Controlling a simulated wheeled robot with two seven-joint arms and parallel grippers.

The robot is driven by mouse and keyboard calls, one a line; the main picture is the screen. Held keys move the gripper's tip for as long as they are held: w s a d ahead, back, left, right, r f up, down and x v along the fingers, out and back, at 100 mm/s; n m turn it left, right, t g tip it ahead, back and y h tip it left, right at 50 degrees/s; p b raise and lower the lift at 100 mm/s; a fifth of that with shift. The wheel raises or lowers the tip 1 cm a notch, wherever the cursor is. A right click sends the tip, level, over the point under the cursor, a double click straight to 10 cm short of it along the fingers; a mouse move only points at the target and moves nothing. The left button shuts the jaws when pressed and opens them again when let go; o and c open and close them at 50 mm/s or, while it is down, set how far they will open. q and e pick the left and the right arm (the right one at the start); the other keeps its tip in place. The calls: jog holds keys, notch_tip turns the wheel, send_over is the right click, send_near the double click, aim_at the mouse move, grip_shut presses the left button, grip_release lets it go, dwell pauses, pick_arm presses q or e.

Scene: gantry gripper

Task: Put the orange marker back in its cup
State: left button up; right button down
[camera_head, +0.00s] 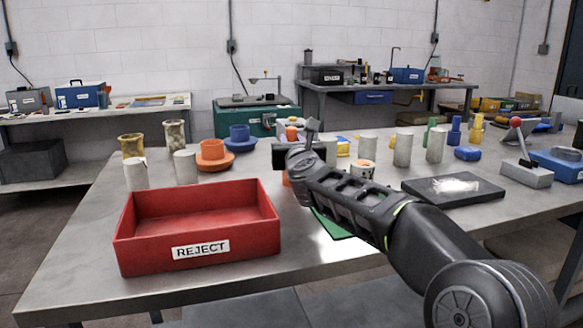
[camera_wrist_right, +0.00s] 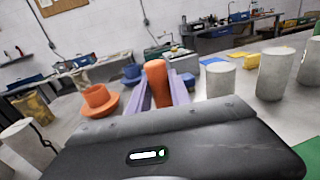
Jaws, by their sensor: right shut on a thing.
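My right gripper (camera_head: 293,152) reaches over the middle of the table. In the right wrist view its two pale fingers (camera_wrist_right: 161,92) are shut on the orange marker (camera_wrist_right: 156,80), a rounded orange piece standing up between them. In the head view the marker's orange top (camera_head: 292,133) shows just past the gripper, and the arm hides much of the rest. An orange cup-shaped piece with a wide base (camera_head: 212,155) stands to the left, apart from the gripper. A small pale cup with an orange mark (camera_head: 362,169) stands to the right. I cannot tell which is the marker's cup. My left gripper is not in view.
A red REJECT bin (camera_head: 197,237) stands at the front left. Several grey cylinders stand around the gripper, one (camera_head: 404,150) to its right. A blue cup-shaped piece (camera_head: 240,137) is behind the orange one. A dark plate (camera_head: 452,189) lies at right. The front right is partly clear.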

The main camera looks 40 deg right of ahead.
notch_tip(320, 180, down, 4)
jog(key=shift+r+b, duration=0.1)
jog(key=shift+b, duration=1)
jog(key=c, duration=1.6)
grip_release()
jog(key=shift+c, duration=0.2)
jog(key=o, duration=0.5)
jog(key=shift+c, duration=0.2)
